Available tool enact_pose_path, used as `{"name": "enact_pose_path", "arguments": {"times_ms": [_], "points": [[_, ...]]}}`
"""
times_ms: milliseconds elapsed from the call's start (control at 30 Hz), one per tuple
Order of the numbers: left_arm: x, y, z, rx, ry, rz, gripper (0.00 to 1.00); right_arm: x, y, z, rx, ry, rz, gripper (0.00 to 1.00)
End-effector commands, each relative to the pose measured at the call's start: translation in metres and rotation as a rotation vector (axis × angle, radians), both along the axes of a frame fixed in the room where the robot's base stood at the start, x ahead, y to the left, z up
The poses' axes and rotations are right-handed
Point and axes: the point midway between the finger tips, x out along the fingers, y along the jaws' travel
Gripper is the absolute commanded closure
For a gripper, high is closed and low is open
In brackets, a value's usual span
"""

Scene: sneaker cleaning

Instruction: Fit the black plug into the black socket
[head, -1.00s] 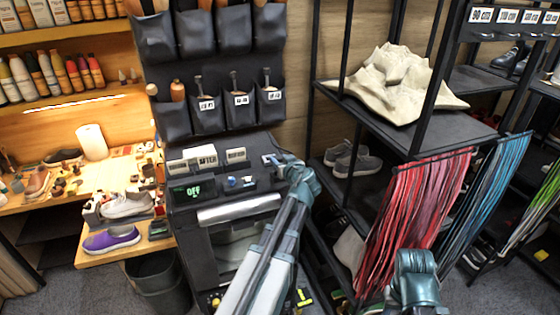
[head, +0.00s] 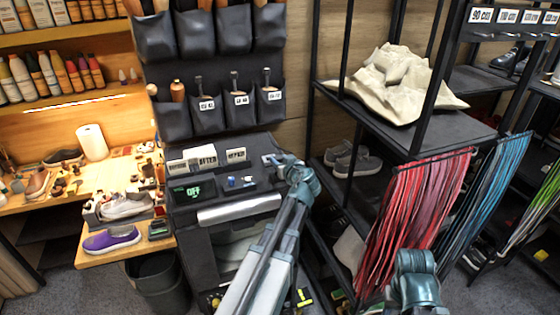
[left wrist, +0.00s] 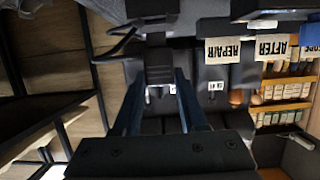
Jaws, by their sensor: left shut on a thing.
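My left gripper (head: 272,159) is at the right end of the black machine's top, beside the signs. In the left wrist view its two dark blue fingers (left wrist: 160,98) are shut on a black plug (left wrist: 159,66). A thin black cable (left wrist: 118,44) curves beside the plug. A dark block (left wrist: 152,9) lies just beyond the plug; I cannot tell whether it is the black socket or whether the plug touches it. In the head view the plug is too small to make out. Only a teal joint of my right arm shows, not its gripper.
The black machine (head: 225,215) has a green OFF display and small blue items on top. Small signs (head: 207,156) stand behind them. Tool pouches (head: 207,118) hang above. A black shelf rack (head: 340,200) with shoes and hanging laces stands close on the right.

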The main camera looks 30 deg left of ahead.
Motion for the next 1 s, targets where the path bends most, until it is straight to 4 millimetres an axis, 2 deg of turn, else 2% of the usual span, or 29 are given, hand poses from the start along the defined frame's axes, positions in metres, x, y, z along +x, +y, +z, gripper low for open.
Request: {"name": "enact_pose_path", "arguments": {"times_ms": [1000], "points": [[0.000,0.000,-0.019,0.000,0.000,0.000,1.00,0.000,0.000,-0.019,0.000,0.000,0.000,0.50]]}}
